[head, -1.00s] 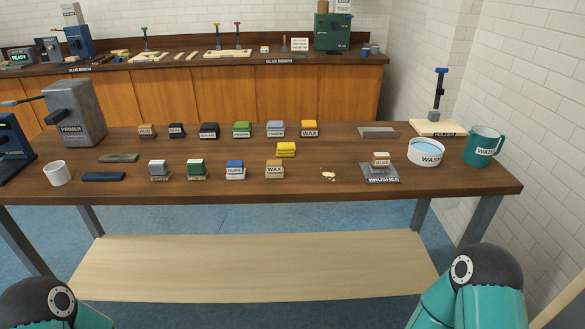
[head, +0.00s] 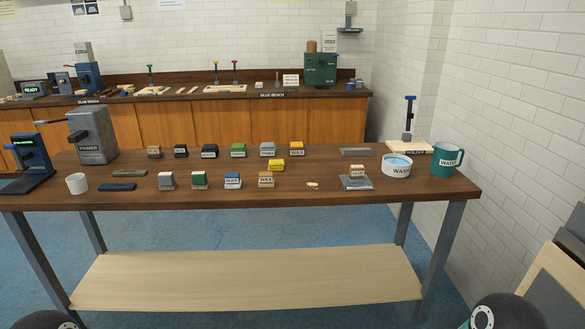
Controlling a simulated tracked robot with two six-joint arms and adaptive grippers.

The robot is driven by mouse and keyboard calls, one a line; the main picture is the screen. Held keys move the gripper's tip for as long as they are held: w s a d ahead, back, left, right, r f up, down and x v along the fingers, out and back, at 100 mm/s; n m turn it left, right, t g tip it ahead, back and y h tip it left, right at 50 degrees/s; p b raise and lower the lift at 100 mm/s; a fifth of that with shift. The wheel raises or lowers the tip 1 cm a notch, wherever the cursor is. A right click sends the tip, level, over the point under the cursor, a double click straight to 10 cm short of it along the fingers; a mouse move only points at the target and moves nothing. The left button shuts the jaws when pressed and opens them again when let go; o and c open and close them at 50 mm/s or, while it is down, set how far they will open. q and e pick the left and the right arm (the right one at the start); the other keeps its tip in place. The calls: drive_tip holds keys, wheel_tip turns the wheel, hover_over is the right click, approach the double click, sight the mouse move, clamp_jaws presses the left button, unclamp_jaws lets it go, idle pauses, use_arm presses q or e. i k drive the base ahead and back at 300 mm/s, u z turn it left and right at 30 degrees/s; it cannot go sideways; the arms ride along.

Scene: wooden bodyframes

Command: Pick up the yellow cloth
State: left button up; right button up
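A small yellow folded piece (head: 276,165), which looks like the yellow cloth, lies on the dark wooden table (head: 300,197) in the head view. It sits right of the middle, between the back and front rows of small blocks. Print on its front is too small to read. Neither gripper is in view. Only rounded parts of my two arms show at the bottom left and bottom right edges, well short of the table.
Close behind the yellow piece stands a yellow-topped wax block (head: 297,149); a tan wax block (head: 266,179) is in front. A wash bowl (head: 396,166) and teal water mug (head: 447,160) stand at the right. A grey primer machine (head: 92,135) is at left. Bare tabletop lies around (head: 325,168).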

sight(274, 166)
drive_tip(key=z, duration=0.6)
drive_tip(key=i, duration=1)
